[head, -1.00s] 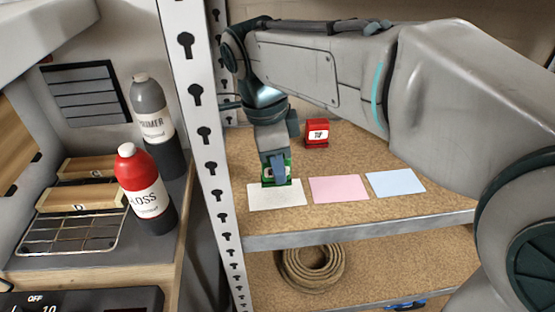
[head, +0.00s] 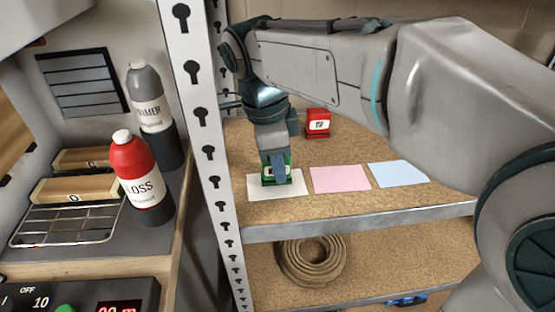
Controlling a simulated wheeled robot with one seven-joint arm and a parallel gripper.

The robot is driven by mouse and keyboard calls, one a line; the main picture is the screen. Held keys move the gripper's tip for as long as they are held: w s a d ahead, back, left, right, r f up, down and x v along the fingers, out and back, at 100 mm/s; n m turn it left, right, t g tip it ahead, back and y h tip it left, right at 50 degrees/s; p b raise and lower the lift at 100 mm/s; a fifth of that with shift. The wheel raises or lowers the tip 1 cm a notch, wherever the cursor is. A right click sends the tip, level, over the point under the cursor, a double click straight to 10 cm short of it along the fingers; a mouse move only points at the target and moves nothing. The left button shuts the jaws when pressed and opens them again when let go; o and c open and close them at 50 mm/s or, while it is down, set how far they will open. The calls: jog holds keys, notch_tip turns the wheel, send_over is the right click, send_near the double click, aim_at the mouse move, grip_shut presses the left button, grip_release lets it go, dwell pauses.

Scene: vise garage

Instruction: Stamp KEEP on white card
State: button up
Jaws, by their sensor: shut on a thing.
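The white card (head: 292,189) lies on the upper shelf board at the left, beside a pink card (head: 340,179) and a light blue card (head: 398,174). My gripper (head: 278,176) is shut on a green stamp (head: 293,175) right over the white card. The stamp looks upright and low, and overlaps the card in the picture; I cannot tell whether it touches. Its label is mostly hidden by the gripper finger, so I cannot read it. A red stamp (head: 318,124) with a small white label stands farther back on the shelf.
A perforated metal post (head: 205,120) rises close to the left of my gripper. A coiled rope (head: 311,262) lies on the lower shelf. Red (head: 142,170) and grey (head: 146,95) bottles stand on the bench at left. The shelf right of the red stamp is partly hidden by my arm.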

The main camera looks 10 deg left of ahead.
jog(key=shift+f+b, duration=0.3)
jog(key=shift+f, duration=0.35)
dwell(1.3)
notch_tip(320, 180, up, 7)
jog(key=p, duration=0.6)
jog(key=shift+r, duration=0.15)
dwell(0.7)
